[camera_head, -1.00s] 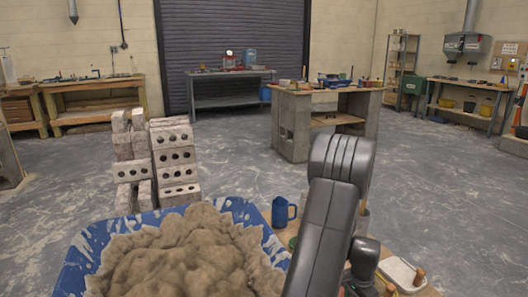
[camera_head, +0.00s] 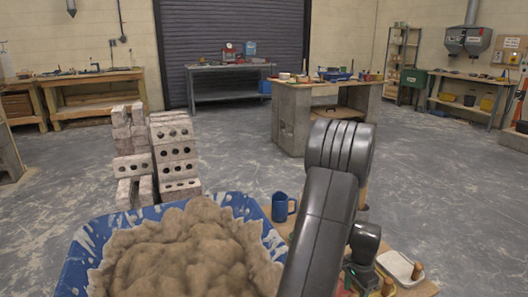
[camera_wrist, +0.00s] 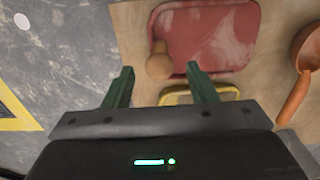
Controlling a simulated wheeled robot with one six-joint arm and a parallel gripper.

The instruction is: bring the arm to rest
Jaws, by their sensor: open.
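My arm rises at the lower right of the head view and bends over near the small wooden table in front of me. My gripper (camera_wrist: 160,86) shows in the wrist view as two green fingers standing well apart with nothing held between them. Below and beyond the fingers lie a red board (camera_wrist: 215,30) with a wooden knob or handle (camera_wrist: 159,62) on its edge, and a yellow-rimmed item (camera_wrist: 190,95). The fingers look apart from these, though the exact height is hard to tell.
A blue tub (camera_head: 78,262) heaped with mortar (camera_head: 185,255) stands at my front left. A blue mug (camera_head: 283,207) and a white tray (camera_head: 400,266) are near the arm. Stacked bricks (camera_head: 175,155) stand behind the tub. A workbench (camera_head: 322,95) stands farther back; open floor lies between.

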